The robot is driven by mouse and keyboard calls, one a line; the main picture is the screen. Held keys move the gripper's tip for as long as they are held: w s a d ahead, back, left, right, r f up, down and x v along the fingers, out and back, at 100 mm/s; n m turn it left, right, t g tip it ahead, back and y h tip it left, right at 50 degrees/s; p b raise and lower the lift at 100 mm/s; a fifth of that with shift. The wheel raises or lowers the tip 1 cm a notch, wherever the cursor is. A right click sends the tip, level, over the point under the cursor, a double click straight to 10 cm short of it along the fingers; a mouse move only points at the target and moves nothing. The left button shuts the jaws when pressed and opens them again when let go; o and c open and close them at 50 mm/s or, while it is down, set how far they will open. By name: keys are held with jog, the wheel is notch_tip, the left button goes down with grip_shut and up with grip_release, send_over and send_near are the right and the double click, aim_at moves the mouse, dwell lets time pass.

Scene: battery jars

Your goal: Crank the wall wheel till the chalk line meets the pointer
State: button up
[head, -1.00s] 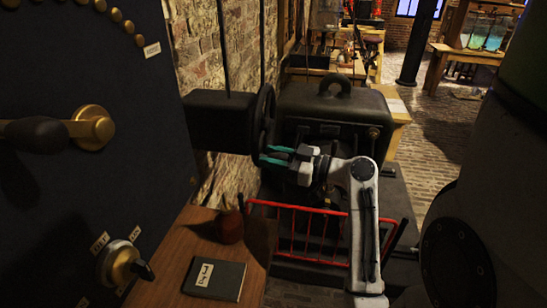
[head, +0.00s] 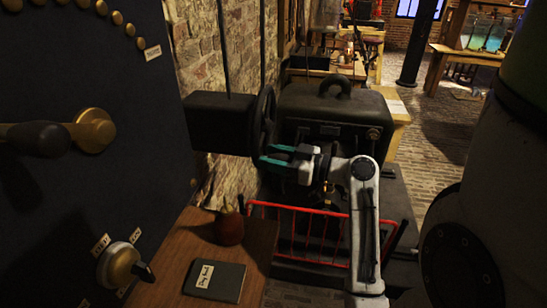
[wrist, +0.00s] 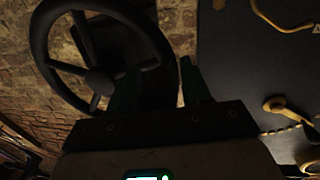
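The dark wall wheel (head: 265,112) stands edge-on beside a black box on the brick wall in the head view. In the wrist view the wheel (wrist: 47,66) fills the upper left, with its spokes and hub showing. My gripper (head: 264,155) is at the lower part of the wheel, its green-tipped fingers pointing left. In the wrist view my gripper (wrist: 158,82) has its two dark fingers apart, the left one overlapping the wheel's lower right rim. I cannot tell whether it touches the rim. I cannot make out the chalk line or the pointer.
The black box (head: 218,122) is left of the wheel. A dark panel with a brass-mounted handle (head: 94,130) and knob (head: 118,265) stands at left. A wooden top holds a book (head: 215,281) and a reddish pot (head: 229,229). A red rail (head: 300,210) runs below my arm.

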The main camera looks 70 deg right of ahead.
jog(key=shift+o, duration=0.9)
jog(key=s+b, duration=0.2)
jog(key=s, duration=0.8)
jog(key=shift+s+a, duration=0.4)
jog(key=shift+a, duration=0.05)
jog(key=shift+h, duration=0.8)
jog(key=w, duration=0.3)
jog(key=w+b, duration=0.1)
jog(key=w, duration=0.3)
jog(key=w+d, duration=0.1)
jog(key=w, duration=0.2)
jog(key=shift+w+d+f+b, duration=0.1)
jog(key=shift+w+f+b, duration=0.2)
jog(key=shift+w+f, duration=0.05)
